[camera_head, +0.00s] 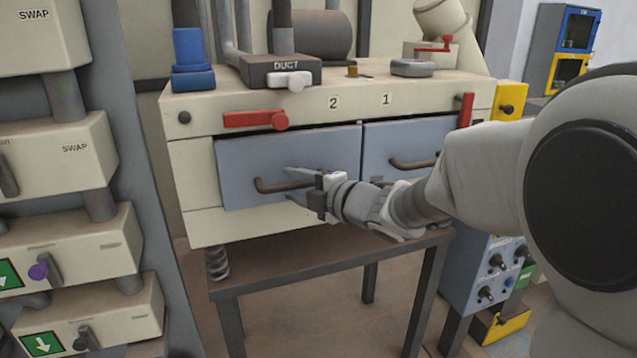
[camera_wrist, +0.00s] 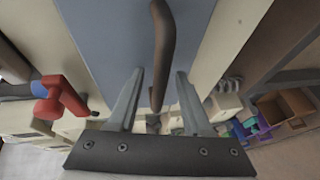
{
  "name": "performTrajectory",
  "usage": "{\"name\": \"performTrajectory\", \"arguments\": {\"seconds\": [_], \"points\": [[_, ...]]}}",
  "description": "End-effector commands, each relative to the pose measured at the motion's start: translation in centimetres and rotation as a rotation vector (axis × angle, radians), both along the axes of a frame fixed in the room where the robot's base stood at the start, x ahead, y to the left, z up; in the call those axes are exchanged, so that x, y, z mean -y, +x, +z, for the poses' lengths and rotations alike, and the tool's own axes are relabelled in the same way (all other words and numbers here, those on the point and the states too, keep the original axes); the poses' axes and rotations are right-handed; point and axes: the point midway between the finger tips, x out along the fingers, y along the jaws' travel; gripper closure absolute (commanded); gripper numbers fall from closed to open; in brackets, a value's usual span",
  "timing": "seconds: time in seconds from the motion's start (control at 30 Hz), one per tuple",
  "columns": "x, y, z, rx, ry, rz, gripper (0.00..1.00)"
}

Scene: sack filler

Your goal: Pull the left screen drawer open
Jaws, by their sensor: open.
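The left screen drawer (camera_head: 238,166) is a blue-grey front under the label 2 in the cream machine. It looks shut, and its front also fills the upper middle of the wrist view (camera_wrist: 118,40). Its brown bar handle (camera_head: 268,188) runs across the front. My gripper (camera_head: 288,183) is at the right part of this handle, with one finger above it and one below. In the wrist view the handle (camera_wrist: 163,45) reaches between the two open fingers (camera_wrist: 158,90). I cannot tell whether either finger touches it.
The right drawer (camera_head: 385,143) with its own handle (camera_head: 412,163) sits beside it under label 1. A red lever (camera_head: 255,119) is just above the left drawer. A table (camera_head: 300,262) stands below, and a cabinet with SWAP units (camera_head: 60,155) is at the left.

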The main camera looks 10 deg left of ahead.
Motion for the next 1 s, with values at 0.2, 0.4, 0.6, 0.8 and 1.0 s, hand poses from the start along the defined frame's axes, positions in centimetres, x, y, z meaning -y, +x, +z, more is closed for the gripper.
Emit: {"name": "performTrajectory", "arguments": {"seconds": [0.2, 0.4, 0.6, 0.8, 1.0], "points": [[0.02, -0.02, 0.02, 0.0, 0.0, 0.0, 0.74], [0.04, -0.03, 0.02, 0.0, 0.0, 0.0, 1.0], [0.04, -0.03, 0.02, 0.0, 0.0, 0.0, 1.0], [0.05, -0.03, 0.02, 0.0, 0.0, 0.0, 1.0], [0.05, -0.03, 0.02, 0.0, 0.0, 0.0, 1.0]]}}
